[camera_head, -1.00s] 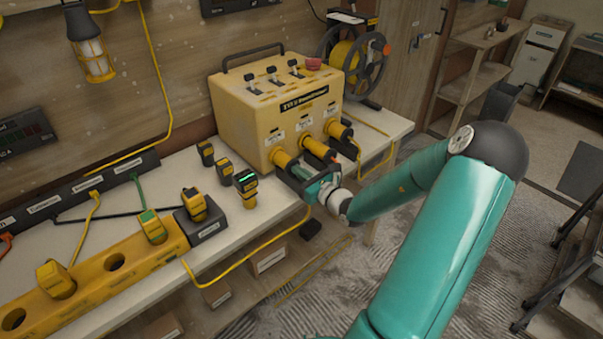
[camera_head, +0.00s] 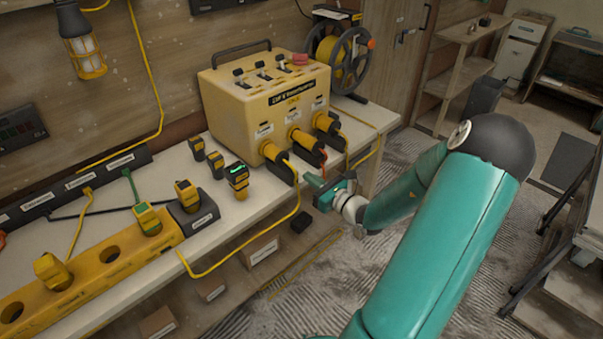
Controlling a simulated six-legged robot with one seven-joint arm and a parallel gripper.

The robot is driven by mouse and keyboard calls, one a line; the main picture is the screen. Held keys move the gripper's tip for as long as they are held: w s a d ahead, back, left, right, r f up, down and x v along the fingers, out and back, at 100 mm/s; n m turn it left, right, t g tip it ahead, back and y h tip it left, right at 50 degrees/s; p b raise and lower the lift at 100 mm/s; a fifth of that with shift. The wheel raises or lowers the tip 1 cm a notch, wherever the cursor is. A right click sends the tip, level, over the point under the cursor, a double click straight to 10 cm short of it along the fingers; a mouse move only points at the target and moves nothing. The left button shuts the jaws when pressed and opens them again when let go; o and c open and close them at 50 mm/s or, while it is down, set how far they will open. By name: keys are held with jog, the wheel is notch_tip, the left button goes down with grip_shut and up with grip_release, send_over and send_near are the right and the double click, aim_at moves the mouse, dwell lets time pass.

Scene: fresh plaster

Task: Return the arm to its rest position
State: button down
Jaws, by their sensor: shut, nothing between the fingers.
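My gripper (camera_head: 316,181) is at the end of my teal arm, just off the front edge of the bench. It points left toward the yellow power box (camera_head: 262,105) and holds nothing. Its fingers look close together but are small in the view.
The white bench (camera_head: 250,212) bears several yellow-black handheld devices (camera_head: 237,181) and a long yellow socket strip (camera_head: 95,268). A cable reel (camera_head: 345,57) stands behind the box. Shelves (camera_head: 458,75) stand at the back right, steps at the right edge. Open floor lies between.

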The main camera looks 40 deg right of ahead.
jog(key=s, duration=0.4)
jog(key=shift+s+d, duration=0.15)
jog(key=shift+s, duration=0.1)
jog(key=a+r+n+g+y, duration=0.35)
jog(key=a+n+g, duration=0.25)
jog(key=a+n, duration=0.5)
jog(key=a+r+n+g+y, duration=0.2)
jog(key=a+n+g+y, duration=0.5)
jog(key=a, duration=0.8)
jog(key=s+a+r+n+h, duration=0.3)
jog(key=s+r+n+h, duration=0.2)
jog(key=n, duration=0.3)
jog(key=s+a+r+n+h, duration=0.4)
jog(key=s+r+n+h, duration=0.2)
jog(key=n, duration=0.3)
jog(key=shift+r+n+t, duration=0.3)
jog(key=shift+r, duration=0.55)
